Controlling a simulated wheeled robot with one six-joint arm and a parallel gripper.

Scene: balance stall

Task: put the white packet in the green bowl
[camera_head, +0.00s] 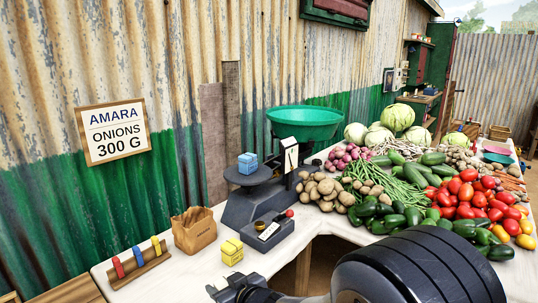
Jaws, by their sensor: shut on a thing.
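The green bowl (305,121) sits on the far side of a dark balance scale (243,206). Its inside shows only partly, and I see nothing in it. A blue packet (248,163) lies on the scale's black plate (247,177). I see no white packet anywhere in the view. My gripper (228,289) is at the bottom edge, in front of the table and well below and left of the bowl. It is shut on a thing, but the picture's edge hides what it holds.
A yellow packet (232,251), a brown paper bag (194,229) and a wooden rack (139,267) with coloured pieces stand at the table's front left. A small dark box (269,231) with a red knob is by the scale. Potatoes (325,190) and other vegetables crowd the right.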

